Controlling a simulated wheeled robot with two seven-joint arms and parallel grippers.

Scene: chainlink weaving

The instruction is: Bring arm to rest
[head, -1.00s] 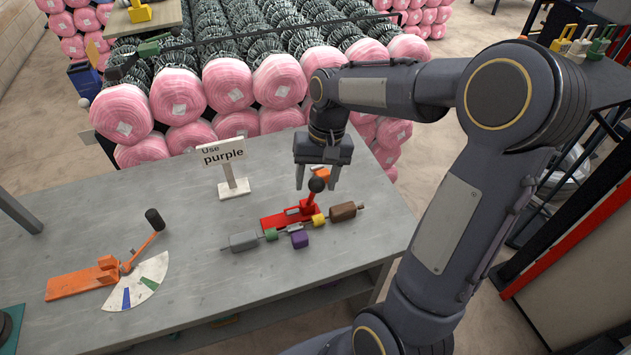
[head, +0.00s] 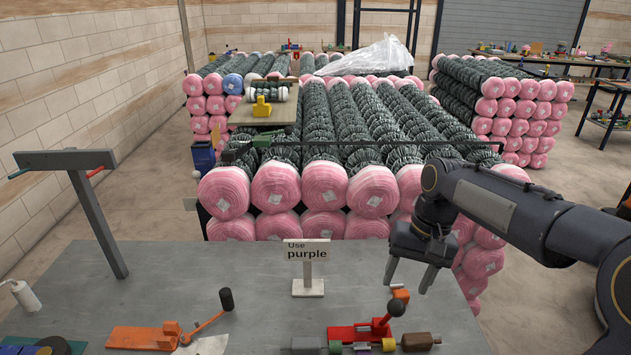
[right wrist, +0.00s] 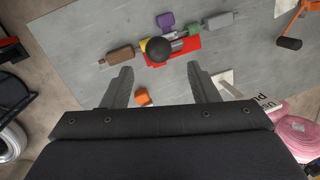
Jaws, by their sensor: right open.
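My right gripper (head: 412,277) is open and empty in the head view. It hangs above the right part of the grey table, over the red lever device (head: 352,332) with its black ball knob. In the right wrist view its two fingers (right wrist: 162,88) are apart, with the black knob (right wrist: 158,49) beyond them and nothing between them. Several coloured pieces lie by the device: grey, green, yellow, brown and a purple block (right wrist: 166,20). A small orange piece (right wrist: 142,97) shows near the fingers. My left gripper is not in view.
A sign reading "Use purple" (head: 307,268) stands on the table (head: 180,280). An orange lever device (head: 143,338) is at the front left. A grey post with a crossbar (head: 95,210) stands left. Stacked pink-ended rolls (head: 322,185) line the table's back.

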